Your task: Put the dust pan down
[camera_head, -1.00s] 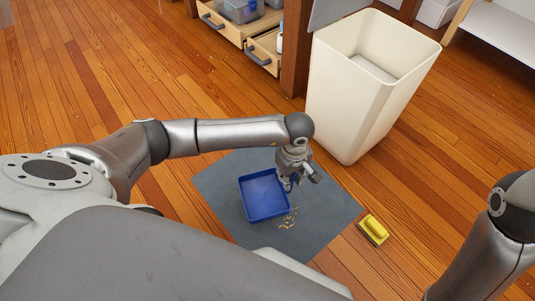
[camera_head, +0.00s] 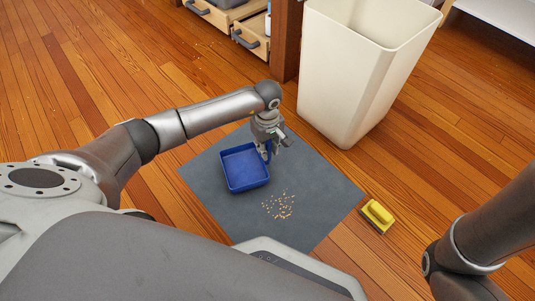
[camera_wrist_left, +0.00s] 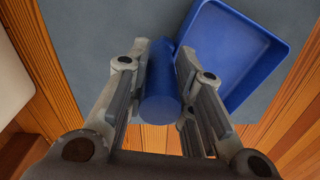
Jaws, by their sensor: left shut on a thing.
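The blue dust pan (camera_head: 245,168) is a shallow square tray over the grey mat (camera_head: 310,175). I cannot tell whether it touches the mat. My left gripper (camera_head: 266,150) is at its right side, shut on its handle. In the left wrist view, the round blue handle (camera_wrist_left: 160,90) sits between the fingers of the left gripper (camera_wrist_left: 162,82), and the dust pan's tray (camera_wrist_left: 235,50) lies beyond to the right. My right arm shows at the right edge; its gripper is out of view.
Small tan crumbs (camera_head: 279,205) lie on the mat in front of the dust pan. A yellow brush (camera_head: 377,214) lies on the wooden floor past the mat's right corner. A tall cream bin (camera_head: 345,85) stands behind the mat. Open wooden drawers (camera_head: 250,40) are at the back.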

